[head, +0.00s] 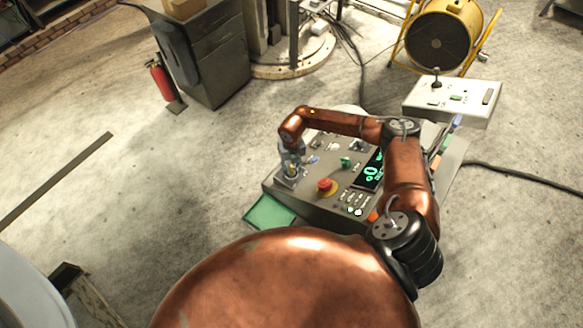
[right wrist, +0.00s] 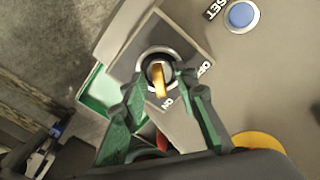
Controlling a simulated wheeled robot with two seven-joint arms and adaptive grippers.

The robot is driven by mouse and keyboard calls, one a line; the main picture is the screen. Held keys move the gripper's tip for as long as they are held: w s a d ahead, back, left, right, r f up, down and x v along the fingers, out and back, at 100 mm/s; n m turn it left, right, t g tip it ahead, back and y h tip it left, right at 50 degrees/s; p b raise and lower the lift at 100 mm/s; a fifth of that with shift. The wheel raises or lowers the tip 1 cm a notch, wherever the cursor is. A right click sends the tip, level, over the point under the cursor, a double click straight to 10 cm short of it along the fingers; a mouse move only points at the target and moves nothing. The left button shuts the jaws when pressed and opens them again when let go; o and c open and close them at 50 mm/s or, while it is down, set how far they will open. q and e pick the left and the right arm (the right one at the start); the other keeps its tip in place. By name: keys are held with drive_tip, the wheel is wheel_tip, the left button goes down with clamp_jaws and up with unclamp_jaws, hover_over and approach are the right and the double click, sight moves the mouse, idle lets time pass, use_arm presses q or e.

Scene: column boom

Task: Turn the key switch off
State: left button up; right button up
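The key switch (right wrist: 150,62) is a round dark barrel with a pale ring on a grey plate of the control panel, in the right wrist view. Its brass-coloured key (right wrist: 160,82) points toward the ON label (right wrist: 168,104); the OFF label (right wrist: 205,69) lies to the right. My right gripper (right wrist: 159,80) is open, its green fingers on either side of the key with visible gaps. In the head view my right gripper (head: 290,162) is over the panel's left corner and largely covers the switch. My left gripper is not in view.
The control panel (head: 312,200) also carries a red mushroom button (head: 325,186) on a yellow base, a green knob (head: 346,162) and a lit display (head: 370,172). A blue RESET button (right wrist: 242,15) is near the switch. A green tray-like piece (head: 268,213) adjoins the panel's left front.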

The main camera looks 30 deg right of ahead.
clamp_jaws()
idle(0.4)
drive_tip(key=n+b, duration=0.2)
drive_tip(key=shift+w+d+f+b, duration=0.1)
drive_tip(key=shift+w+f+b, duration=0.05)
drive_tip(key=shift+b, duration=0.15)
drive_tip(key=n+b, duration=1.1)
drive_tip(key=shift+n+b, duration=0.3)
drive_tip(key=shift+r+n+b, duration=0.25)
drive_tip(key=shift+n+b, duration=0.75)
drive_tip(key=shift+n, duration=0.2)
